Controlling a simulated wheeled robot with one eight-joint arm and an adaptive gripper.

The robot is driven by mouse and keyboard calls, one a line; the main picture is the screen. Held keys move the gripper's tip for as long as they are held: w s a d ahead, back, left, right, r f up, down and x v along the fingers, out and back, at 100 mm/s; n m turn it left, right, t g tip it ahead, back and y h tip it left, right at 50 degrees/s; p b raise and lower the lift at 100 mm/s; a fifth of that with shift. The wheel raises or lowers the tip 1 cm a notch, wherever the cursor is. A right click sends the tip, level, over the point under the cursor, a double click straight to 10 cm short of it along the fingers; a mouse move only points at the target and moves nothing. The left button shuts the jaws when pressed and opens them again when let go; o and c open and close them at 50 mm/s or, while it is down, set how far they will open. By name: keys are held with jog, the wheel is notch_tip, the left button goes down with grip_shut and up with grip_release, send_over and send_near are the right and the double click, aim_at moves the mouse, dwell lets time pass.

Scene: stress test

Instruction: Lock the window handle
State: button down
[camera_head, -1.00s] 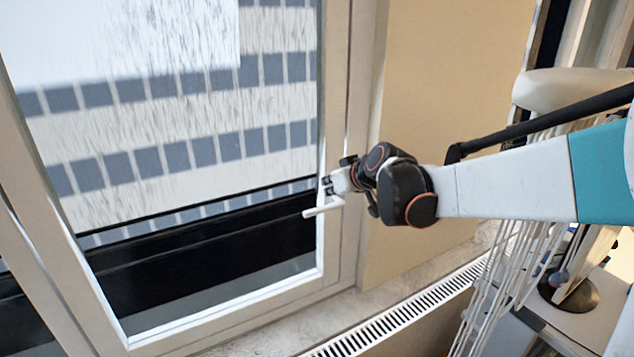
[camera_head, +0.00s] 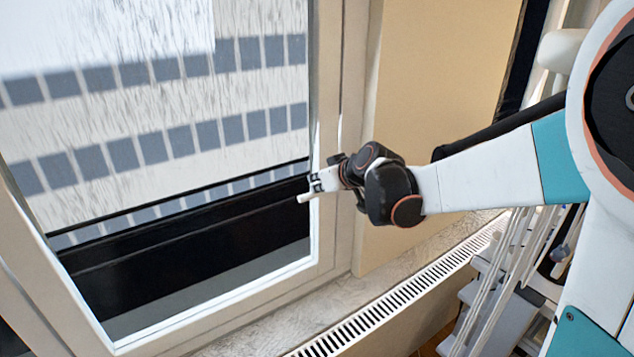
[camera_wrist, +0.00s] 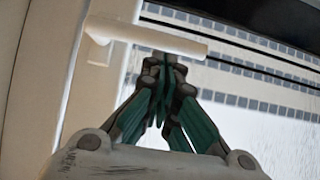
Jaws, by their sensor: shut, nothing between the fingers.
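The white window handle (camera_head: 304,198) is on the right frame of the window. In the head view, only its lever's free end shows, pointing left over the glass. The rest is hidden by my gripper (camera_head: 316,182). In the wrist view the handle (camera_wrist: 150,36) shows its mount at the left and its lever pointing right, tilted slightly down. My gripper (camera_wrist: 165,65) is shut and empty. Its fingertips are together at the lever's lower edge in the wrist view, near mid-length. I cannot tell whether they touch it.
The window frame (camera_head: 328,225) surrounds the glass. A sill (camera_head: 250,332) and a white slotted radiator grille (camera_head: 375,313) run below. A beige wall (camera_head: 440,75) is to the right. A white rack (camera_head: 500,260) stands at the lower right, under my arm.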

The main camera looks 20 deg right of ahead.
jog(key=shift+f, duration=0.1)
jog(key=shift+a+f+h+b, duration=0.25)
jog(key=shift+h+b, duration=0.05)
jog(key=shift+b, duration=0.15)
